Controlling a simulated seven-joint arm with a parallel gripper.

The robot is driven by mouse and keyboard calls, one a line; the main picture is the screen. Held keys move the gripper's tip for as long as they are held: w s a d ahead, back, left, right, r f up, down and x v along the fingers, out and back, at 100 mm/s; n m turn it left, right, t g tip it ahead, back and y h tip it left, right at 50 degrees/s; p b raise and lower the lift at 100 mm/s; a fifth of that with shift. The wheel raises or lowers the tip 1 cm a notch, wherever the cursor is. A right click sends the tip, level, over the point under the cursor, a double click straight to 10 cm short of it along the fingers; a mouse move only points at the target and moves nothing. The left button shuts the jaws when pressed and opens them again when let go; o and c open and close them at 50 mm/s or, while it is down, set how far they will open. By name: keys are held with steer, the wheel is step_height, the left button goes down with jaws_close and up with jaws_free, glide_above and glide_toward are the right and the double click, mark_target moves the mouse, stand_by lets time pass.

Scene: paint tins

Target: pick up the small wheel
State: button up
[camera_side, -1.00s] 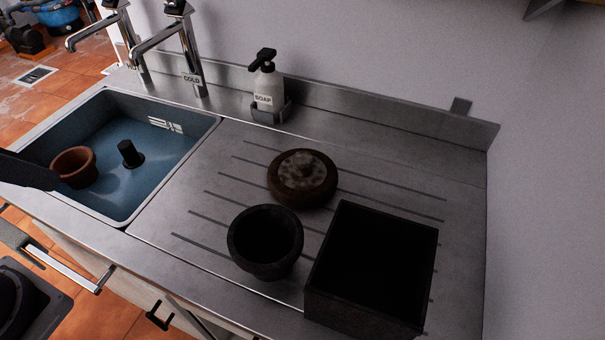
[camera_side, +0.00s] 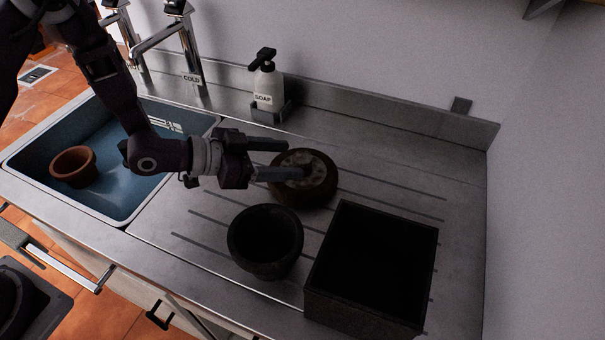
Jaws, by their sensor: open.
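My gripper (camera_side: 293,160) reaches in from the left and is open and empty. One finger overlaps the wheel's pale centre in the picture, and the other ends by its far left edge. I cannot tell how high the fingers are or whether they touch it. The nearer finger hides part of the wheel's left side.
A dark round pot (camera_side: 265,240) and a dark open box (camera_side: 372,265) stand in front of the wheel. A soap bottle (camera_side: 265,92) stands behind it. The sink (camera_side: 60,125) at left holds a terracotta pot (camera_side: 74,168). The drainboard (camera_side: 415,180) right of the wheel is clear.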

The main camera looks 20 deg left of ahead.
mark_target(315, 167)
steer(key=shift+d+f, duration=0.3)
steer(key=shift+d, duration=0.05)
steer(key=x, duration=0.4)
steer(key=r+x, duration=0.1)
steer(key=x, duration=0.1)
steer(key=shift+w+d+f, duration=0.15)
steer(key=shift+w+d, duration=0.1)
steer(key=shift+w, duration=0.25)
jaws_close()
